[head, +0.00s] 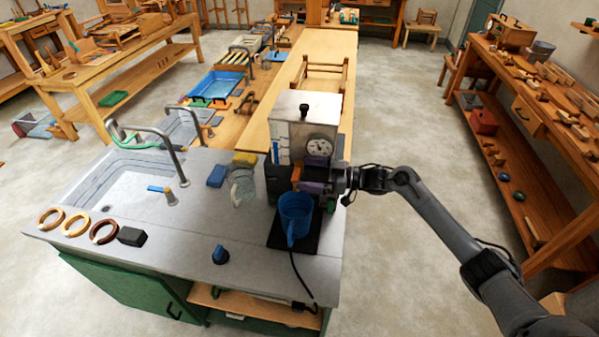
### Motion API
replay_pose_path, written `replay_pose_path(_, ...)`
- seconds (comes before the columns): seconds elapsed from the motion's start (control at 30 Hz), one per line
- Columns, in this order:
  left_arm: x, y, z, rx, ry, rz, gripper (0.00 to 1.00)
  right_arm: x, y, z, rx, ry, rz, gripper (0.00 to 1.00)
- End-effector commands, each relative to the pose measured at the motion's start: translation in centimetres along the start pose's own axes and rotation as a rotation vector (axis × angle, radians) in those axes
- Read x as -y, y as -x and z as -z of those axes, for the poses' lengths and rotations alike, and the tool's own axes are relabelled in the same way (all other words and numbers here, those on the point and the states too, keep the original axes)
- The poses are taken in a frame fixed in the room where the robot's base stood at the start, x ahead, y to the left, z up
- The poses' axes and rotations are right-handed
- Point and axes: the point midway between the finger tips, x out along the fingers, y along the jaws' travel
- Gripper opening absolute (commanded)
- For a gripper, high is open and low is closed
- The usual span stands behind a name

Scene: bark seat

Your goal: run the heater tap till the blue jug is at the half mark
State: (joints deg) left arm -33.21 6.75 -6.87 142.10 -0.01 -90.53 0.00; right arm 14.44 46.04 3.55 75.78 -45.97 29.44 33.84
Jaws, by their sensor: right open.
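The heater (290,137) is a pale metal box with a round dial (319,147) on its front, standing on the grey counter. The blue jug (296,217) stands upright on a black base (308,243) below the heater's front. Its water level and half mark cannot be made out. An orange piece (296,174), which looks like the tap's handle, shows above the jug. My right gripper (309,175) is open at the heater's front, with its fingers close to this piece. Whether it touches the piece is unclear. My left gripper is out of view.
A sink (124,190) with curved taps is at the left of the counter. A clear jar (242,186), a dark blue knob-like object (220,254), several rings (76,224) and a black block (132,237) stand around. A cord hangs over the front edge.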

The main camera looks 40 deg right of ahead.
Motion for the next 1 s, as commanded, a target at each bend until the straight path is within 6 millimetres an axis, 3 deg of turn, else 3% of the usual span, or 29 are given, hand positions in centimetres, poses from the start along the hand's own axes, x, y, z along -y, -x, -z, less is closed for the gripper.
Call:
replay_pose_path(0.2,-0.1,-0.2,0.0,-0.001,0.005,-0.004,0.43,0.0,3.9,-0.2,0.005,-0.001,0.000,1.00)
replay_pose_path(0.4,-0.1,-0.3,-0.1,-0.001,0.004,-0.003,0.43,0.0,6.3,-0.1,0.003,-0.001,0.001,1.00)
replay_pose_path(1.0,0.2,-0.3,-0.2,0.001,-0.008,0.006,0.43,0.0,7.1,0.0,0.001,0.000,0.001,1.00)
